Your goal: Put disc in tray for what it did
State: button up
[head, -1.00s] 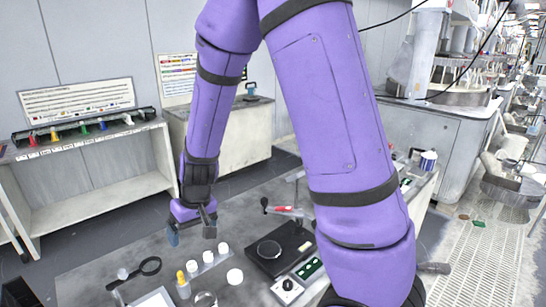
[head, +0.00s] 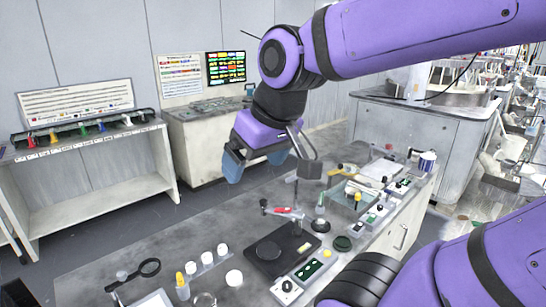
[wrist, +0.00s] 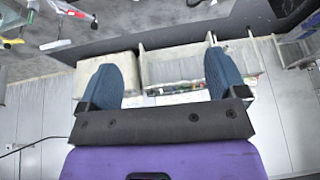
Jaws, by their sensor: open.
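A round dark disc (head: 268,251) lies flat on a black square plate (head: 292,262) on the workbench in the head view. A separate dark green round piece (head: 343,243) lies to its right. I cannot tell which of them the task means. A clear, bluish open tray (head: 347,203) stands further back on the bench, and I cannot tell whether it is the task's tray. My gripper (head: 256,164) is above the bench's back edge, away from the disc. In the wrist view its blue fingers (wrist: 160,70) are wide apart with nothing between them.
White-capped jars (head: 208,257), a magnifier (head: 149,268) and a yellow-topped bottle (head: 182,287) stand at the front left. A red-handled tool (head: 285,211) lies behind the plate. A shelf (head: 90,165) with coloured pieces stands at the left wall.

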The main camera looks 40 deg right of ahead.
jog(key=s, duration=0.2)
jog(key=s+d+r, duration=0.1)
jog(key=shift+s+r+h, duration=0.1)
jog(key=shift+h, duration=0.2)
jog(key=shift+c, duration=0.4)
dwell(0.8)
